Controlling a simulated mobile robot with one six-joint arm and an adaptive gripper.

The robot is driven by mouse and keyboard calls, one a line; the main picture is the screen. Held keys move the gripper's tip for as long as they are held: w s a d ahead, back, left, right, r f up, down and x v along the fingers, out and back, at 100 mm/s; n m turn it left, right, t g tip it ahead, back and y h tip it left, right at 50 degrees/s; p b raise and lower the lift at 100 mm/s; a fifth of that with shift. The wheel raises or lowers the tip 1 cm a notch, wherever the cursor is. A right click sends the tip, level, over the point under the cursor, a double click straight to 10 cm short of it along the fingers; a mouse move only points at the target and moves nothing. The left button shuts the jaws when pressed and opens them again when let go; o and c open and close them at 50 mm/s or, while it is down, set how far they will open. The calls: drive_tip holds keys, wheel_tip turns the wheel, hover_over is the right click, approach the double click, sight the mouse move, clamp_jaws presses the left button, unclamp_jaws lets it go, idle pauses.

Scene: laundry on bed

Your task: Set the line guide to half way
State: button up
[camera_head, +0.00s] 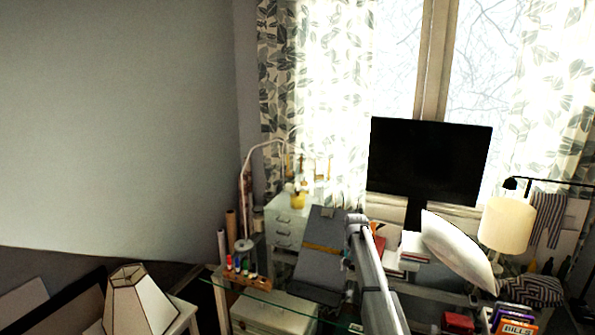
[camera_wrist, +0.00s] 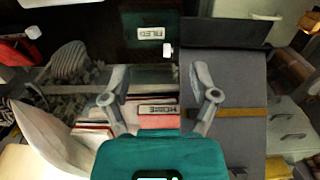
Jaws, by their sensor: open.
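The line guide (camera_head: 322,248) is a thin orange-yellow bar across a tilted grey board (camera_head: 318,268). It sits near the middle of the board's visible height. In the wrist view the board (camera_wrist: 225,75) is on the right, and the line guide (camera_wrist: 245,113) crosses it right of my gripper. In the head view my arm's end is just right of the board; the fingertips are not clear there.
A monitor (camera_head: 430,160), a white tilted lampshade-like object (camera_head: 458,248) and a cream lamp (camera_head: 507,224) stand to the right. Several colored bottles stand in a rack (camera_head: 245,277) at left. A green FILED tray (camera_wrist: 150,52) is beyond.

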drive_tip(key=s+a+f+n+b, duration=0.1)
drive_tip(key=s+f+b, duration=0.1)
drive_tip(key=s, duration=1)
drive_tip(key=s+f+n+b, duration=0.1)
drive_tip(key=s+f+b, duration=0.2)
drive_tip(key=s, duration=1)
drive_tip(key=s+a+f+n+b, duration=0.1)
drive_tip(key=s+f+n+b, duration=0.1)
drive_tip(key=s, duration=1)
drive_tip(key=shift+s+a+f+b, duration=0.2)
drive_tip(key=shift+a+f+b, duration=0.15)
drive_tip(key=shift+f+b, duration=0.35)
drive_tip(key=shift+f, duration=0.1)
